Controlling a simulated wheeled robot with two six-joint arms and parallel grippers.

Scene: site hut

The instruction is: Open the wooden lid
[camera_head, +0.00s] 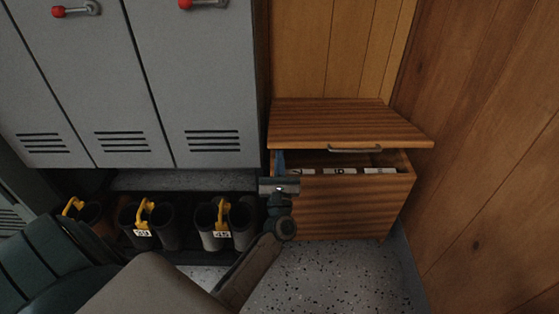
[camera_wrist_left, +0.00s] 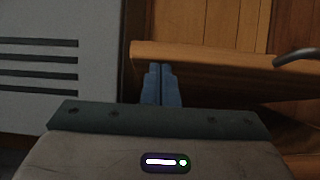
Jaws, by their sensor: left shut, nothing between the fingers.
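The wooden lid (camera_head: 340,122) is on a wooden chest (camera_head: 340,208) in the corner. It is tilted partly open, with a gap under its front edge. A metal handle (camera_head: 355,149) is on the lid's front. My left gripper (camera_head: 280,162) is shut and empty at the lid's front left corner, its fingertips at or just under the edge. In the left wrist view the blue fingers (camera_wrist_left: 161,85) are together, with their tips against or just in front of the lid's edge (camera_wrist_left: 200,57); contact is unclear. My right gripper is not in view.
Several white labelled items (camera_head: 338,171) show inside the chest. Grey lockers (camera_head: 200,90) stand to the left, above a rack of dark boots with yellow clips (camera_head: 145,210). A wood-panelled wall (camera_head: 490,130) is close on the right. Speckled floor (camera_head: 330,275) in front is clear.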

